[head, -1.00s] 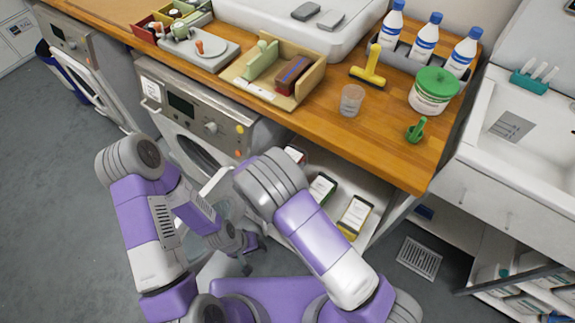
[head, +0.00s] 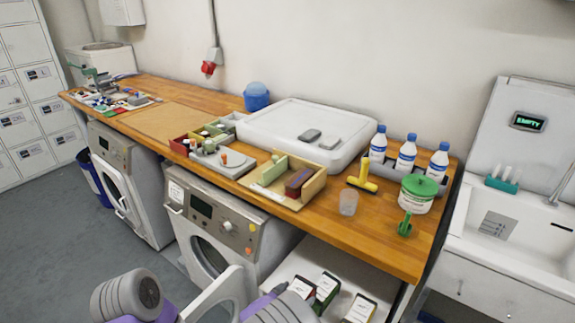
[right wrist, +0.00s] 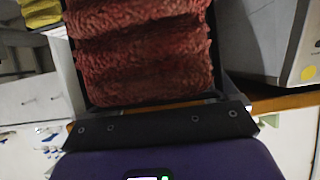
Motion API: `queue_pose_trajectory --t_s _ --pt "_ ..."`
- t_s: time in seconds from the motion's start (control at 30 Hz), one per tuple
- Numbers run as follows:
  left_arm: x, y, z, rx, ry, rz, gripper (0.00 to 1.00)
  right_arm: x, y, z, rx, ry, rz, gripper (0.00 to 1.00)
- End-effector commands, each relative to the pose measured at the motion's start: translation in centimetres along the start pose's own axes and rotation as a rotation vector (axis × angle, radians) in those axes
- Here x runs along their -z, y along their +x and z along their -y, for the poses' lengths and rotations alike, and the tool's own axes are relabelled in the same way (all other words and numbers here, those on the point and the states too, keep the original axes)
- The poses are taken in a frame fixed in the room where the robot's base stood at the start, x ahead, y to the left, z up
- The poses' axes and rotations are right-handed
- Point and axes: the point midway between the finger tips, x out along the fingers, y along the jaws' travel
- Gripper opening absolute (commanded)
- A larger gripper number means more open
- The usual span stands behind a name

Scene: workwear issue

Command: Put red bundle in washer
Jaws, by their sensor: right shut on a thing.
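The red bundle (right wrist: 140,55), a thick folded cloth, fills the upper middle of the right wrist view between dark fingers. My right gripper (right wrist: 145,40) is shut on it. In the head view this gripper (head: 279,289) is low in the picture, at the open shelf under the counter. There the red bundle (head: 301,287) shows only a small part with a white label. The washer (head: 215,225) beside the shelf has its round door (head: 222,297) swung open towards me. My left gripper is out of the head view.
A green bundle (head: 327,289) and a yellow bundle (head: 360,311) are on the shelf to the right. A second washer (head: 125,175) stands further left. The wooden counter (head: 385,235) overhangs the shelf, with bottles and trays on top. A sink (head: 515,225) is at the right.

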Motion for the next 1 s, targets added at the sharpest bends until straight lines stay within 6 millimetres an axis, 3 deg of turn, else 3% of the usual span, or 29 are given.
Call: queue_pose_trajectory --t_s 0.27,0.7,1.0 --pt "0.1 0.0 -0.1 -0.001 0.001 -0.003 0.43 3.6 -0.9 -3.6 0.060 -0.029 0.001 0.46" --pt "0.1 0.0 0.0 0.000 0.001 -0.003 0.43 11.7 -2.8 -11.9 0.209 -0.103 0.000 0.46" --pt "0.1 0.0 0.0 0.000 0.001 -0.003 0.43 15.3 -3.6 -15.6 0.277 -0.142 -0.001 0.46"
